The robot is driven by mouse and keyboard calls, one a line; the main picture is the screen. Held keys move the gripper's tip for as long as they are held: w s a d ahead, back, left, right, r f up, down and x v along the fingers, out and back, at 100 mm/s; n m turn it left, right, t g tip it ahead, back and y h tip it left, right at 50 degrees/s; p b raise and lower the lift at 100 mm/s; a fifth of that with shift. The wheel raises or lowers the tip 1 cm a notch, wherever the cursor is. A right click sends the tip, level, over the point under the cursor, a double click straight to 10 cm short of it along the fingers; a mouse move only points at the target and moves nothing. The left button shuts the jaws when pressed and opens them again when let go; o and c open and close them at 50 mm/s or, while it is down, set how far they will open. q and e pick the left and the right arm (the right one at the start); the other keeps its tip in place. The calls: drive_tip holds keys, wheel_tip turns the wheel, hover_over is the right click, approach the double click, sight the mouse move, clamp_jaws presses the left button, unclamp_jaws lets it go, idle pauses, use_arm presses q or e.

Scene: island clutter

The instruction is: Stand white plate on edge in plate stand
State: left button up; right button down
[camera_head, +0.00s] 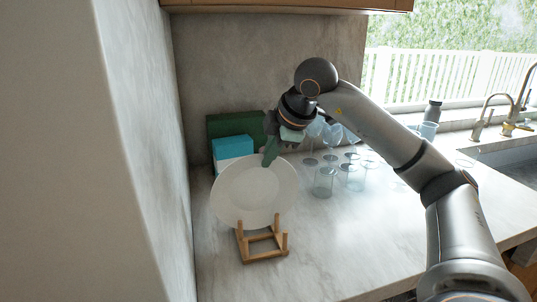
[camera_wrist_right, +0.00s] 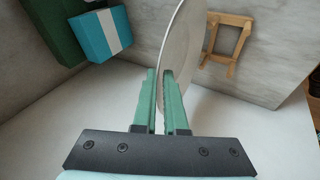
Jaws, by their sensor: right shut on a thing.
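The white plate (camera_head: 250,190) is held tilted up on edge, its face toward the head camera. My right gripper (camera_head: 270,158) is shut on its upper right rim. In the right wrist view the green fingers (camera_wrist_right: 164,100) pinch the plate (camera_wrist_right: 185,40), which shows nearly edge-on. The wooden plate stand (camera_head: 262,243) is on the counter below and in front of the plate. It also shows in the right wrist view (camera_wrist_right: 228,42), beside the plate. The plate's lower edge overlaps the stand's posts in the head view; I cannot tell if they touch. My left gripper is not in view.
A blue and white box (camera_head: 232,146) and a dark green board (camera_head: 222,125) stand behind the plate. Several glasses (camera_head: 325,180) stand to the right. A wall is close on the left. The counter (camera_head: 335,235) right of the stand is clear.

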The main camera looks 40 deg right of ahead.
drive_tip(key=shift+f+b, duration=0.55)
drive_tip(key=shift+f, duration=0.1)
drive_tip(key=c, duration=0.9)
unclamp_jaws()
drive_tip(key=shift+r, duration=0.1)
drive_tip(key=p+v, duration=0.3)
drive_tip(key=v, duration=0.4)
drive_tip(key=shift+a, duration=0.1)
